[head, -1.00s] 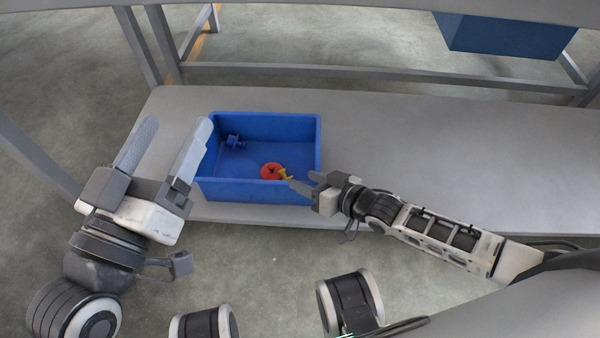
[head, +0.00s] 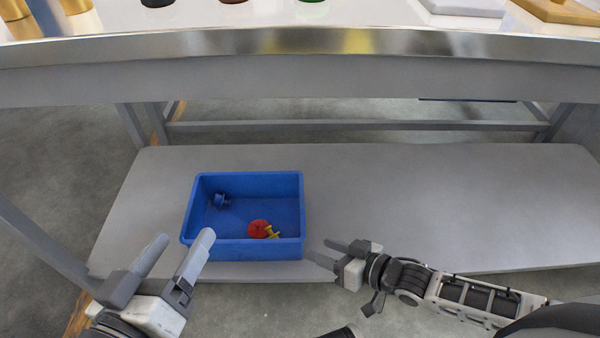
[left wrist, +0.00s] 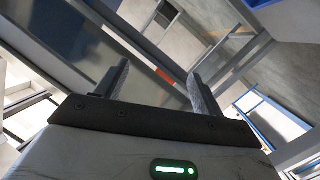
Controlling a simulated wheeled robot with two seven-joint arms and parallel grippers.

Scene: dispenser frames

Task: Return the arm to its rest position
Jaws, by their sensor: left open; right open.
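My left gripper (head: 178,258) is open and empty in the head view, in front of the lower left of the blue bin. In the left wrist view its two fingers (left wrist: 155,88) stand apart with nothing between them. My right gripper (head: 328,252) is open and empty, just right of the bin's front right corner. The blue bin (head: 245,250) stands on the lower grey shelf. Inside it lie a small blue part (head: 220,200) at the back left and a red round part (head: 258,229) with a yellow part (head: 272,233) near the front.
The upper table's metal edge (head: 300,42) runs across the top of the head view, with bottle-like items and trays cut off above it. The lower shelf (head: 450,200) is bare right of the bin. Table legs (head: 45,235) stand at the left.

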